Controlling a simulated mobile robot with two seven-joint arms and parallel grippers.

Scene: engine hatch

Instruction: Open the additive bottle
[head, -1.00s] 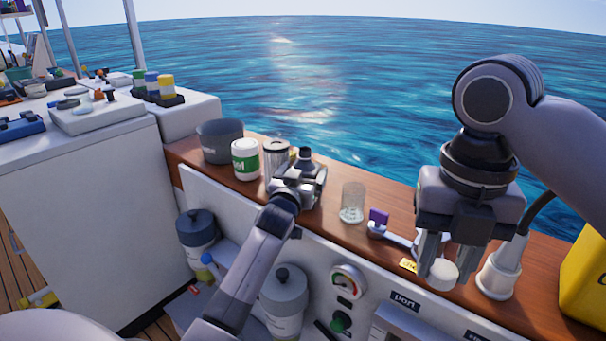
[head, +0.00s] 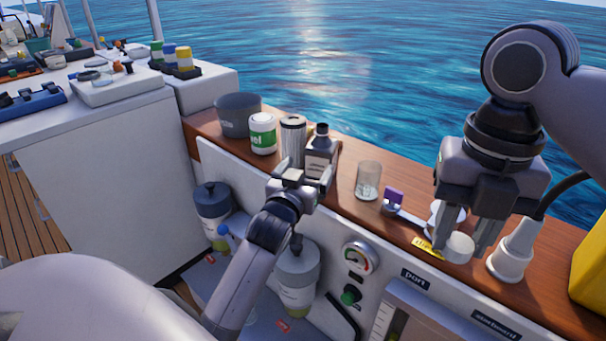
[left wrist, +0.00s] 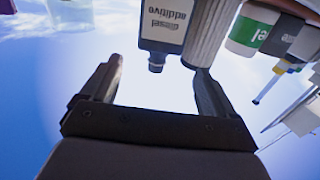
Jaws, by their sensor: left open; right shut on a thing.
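The additive bottle (head: 321,160) stands upright on the wooden ledge, dark with a grey label and a dark top (head: 322,129). In the left wrist view the bottle (left wrist: 166,28) appears upside down, its dark top (left wrist: 156,66) pointing at the gap between my fingers. My left gripper (head: 305,172) is open and empty, in front of the bottle on the near side; its fingers also show in the left wrist view (left wrist: 157,78). My right gripper (head: 461,246) is shut on a white round cap (head: 458,249), over the ledge near a yellow label.
A ribbed metal cylinder (head: 292,138), a white-and-green can (head: 262,134) and a grey pot (head: 238,115) stand left of the bottle. A clear glass (head: 368,181) and a wrench-like tool (head: 408,217) are to its right. A white fitting (head: 512,251) is beside my right gripper.

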